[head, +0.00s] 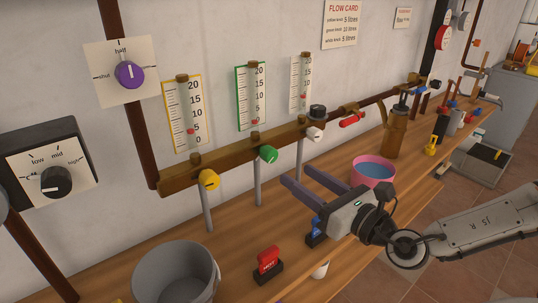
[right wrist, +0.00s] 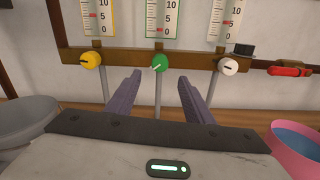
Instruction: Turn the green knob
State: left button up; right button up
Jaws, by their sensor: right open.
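The green knob (head: 268,155) sits on the brown horizontal pipe, below the green-framed gauge (head: 251,96). In the right wrist view the green knob (right wrist: 159,62) shows ahead, between and beyond my fingertips, with a pale pointer mark tilted on its face. My right gripper (head: 296,173) is open and empty, its two purple-grey fingers pointing at the pipe, a little short of the knob. It also shows in the right wrist view (right wrist: 159,78). My left gripper is not in view.
A yellow knob (head: 209,179) and a white knob (head: 315,134) flank the green one. Thin vertical pipes hang below them. A grey bucket (head: 176,273), a red switch (head: 268,262) and a pink bowl of blue liquid (head: 373,171) stand on the wooden bench.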

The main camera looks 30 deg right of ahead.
aim_at(273, 158)
jog(key=w, duration=0.3)
jog(key=w+p, duration=0.1)
jog(key=w, duration=0.5)
jog(key=shift+a+p, duration=0.35)
jog(key=shift+p, duration=0.05)
jog(key=c, duration=1)
